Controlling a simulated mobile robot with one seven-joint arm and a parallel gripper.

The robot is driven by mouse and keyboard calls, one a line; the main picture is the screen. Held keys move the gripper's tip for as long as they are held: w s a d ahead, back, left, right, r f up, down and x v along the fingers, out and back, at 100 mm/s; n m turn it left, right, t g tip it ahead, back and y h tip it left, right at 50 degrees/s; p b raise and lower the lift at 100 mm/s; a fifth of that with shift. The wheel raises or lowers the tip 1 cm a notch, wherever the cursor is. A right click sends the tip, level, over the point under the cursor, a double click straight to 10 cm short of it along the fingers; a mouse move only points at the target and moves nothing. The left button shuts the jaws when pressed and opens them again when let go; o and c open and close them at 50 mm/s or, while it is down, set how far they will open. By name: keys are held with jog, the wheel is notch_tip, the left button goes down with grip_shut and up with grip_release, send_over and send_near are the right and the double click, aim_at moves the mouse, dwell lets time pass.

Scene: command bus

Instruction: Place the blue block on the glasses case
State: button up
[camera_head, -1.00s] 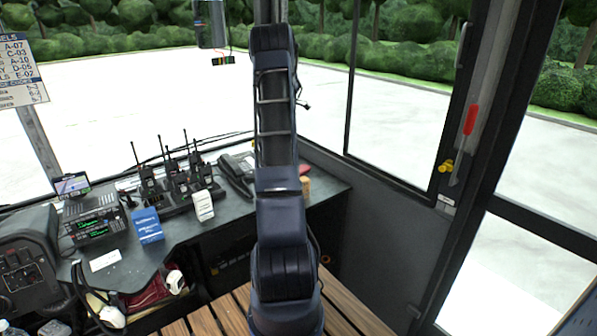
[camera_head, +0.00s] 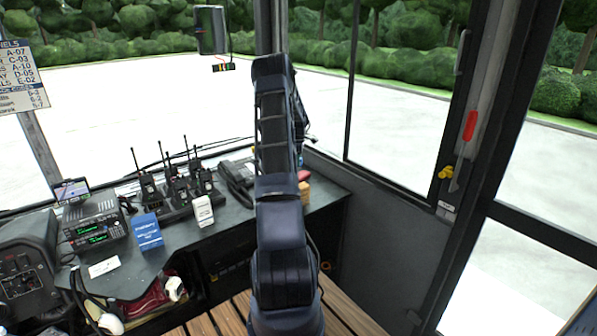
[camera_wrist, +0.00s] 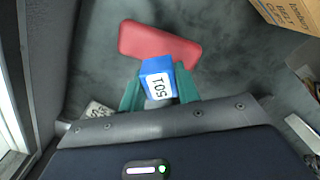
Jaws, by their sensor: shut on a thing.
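My gripper (camera_wrist: 158,86), with teal fingers, is shut on the blue block (camera_wrist: 156,66) in the wrist view. The block has a white label reading 501. The red glasses case (camera_wrist: 140,38) lies flat on the dark grey surface just beyond the block in the wrist view. The block overlaps the near edge of the case in this view; whether they touch I cannot tell. In the head view, a small red piece, likely the case (camera_head: 304,175), shows just right of my arm. My arm hides the gripper and block there.
In the wrist view, a cardboard box (camera_wrist: 292,14) stands at the upper right, and a small printed item (camera_wrist: 98,110) lies left of the gripper. In the head view, handheld radios (camera_head: 178,185), a desk phone (camera_head: 238,175) and a blue box (camera_head: 148,231) stand on the counter left of my arm.

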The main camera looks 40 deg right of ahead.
jog(key=shift+f, duration=2.85)
jog(key=o, duration=1)
jog(key=shift+f, duration=0.15)
jog(key=shift+c, duration=0.2)
